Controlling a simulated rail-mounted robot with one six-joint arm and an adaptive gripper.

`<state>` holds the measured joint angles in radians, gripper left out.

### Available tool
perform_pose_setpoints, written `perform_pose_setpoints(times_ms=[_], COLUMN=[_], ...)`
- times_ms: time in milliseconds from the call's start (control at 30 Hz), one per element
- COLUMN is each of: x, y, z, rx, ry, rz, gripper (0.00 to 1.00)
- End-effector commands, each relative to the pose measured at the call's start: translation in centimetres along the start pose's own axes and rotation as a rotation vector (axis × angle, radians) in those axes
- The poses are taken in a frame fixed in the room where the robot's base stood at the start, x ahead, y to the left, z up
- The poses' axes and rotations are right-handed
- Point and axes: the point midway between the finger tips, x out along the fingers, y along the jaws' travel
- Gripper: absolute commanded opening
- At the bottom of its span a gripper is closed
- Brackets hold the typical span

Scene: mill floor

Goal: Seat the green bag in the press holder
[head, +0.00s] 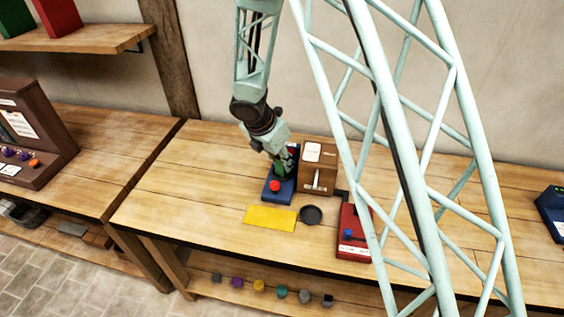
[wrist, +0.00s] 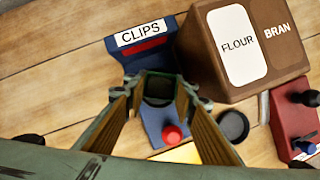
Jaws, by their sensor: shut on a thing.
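My gripper (head: 279,158) is shut on a small dark green thing, which looks to be the green bag (head: 282,169). My gripper is above a blue unit (head: 274,196) with a red button and a CLIPS label (wrist: 143,35). The bag overlaps the blue unit in both views, and I cannot tell whether they touch. No part is marked as the press holder; the blue unit may be it.
A brown box (head: 318,174) marked FLOUR and BRAN stands close to the right. A yellow mat (head: 269,218), a dark round disc (head: 311,215) and a red device (head: 352,240) lie in front and right. The bench is clear to the left.

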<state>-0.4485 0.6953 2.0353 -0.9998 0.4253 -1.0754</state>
Motion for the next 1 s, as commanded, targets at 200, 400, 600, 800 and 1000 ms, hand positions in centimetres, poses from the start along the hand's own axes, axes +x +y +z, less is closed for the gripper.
perform_pose_setpoints(times_ms=[200, 400, 600, 800, 1000], x=[0.3, 0.3, 0.3, 0.0, -0.9], y=[0.0, 0.0, 0.0, 0.0, 0.0], z=[-0.1, -0.1, -0.1, -0.1, -0.1], rx=[0.000, 0.000, 0.000, 0.000, 0.000], ry=[0.000, 0.000, 0.000, 0.000, 0.000], rz=[0.000, 0.000, 0.000, 0.000, 0.000], gripper=[0.11, 0.30, 0.30, 0.30, 0.30])
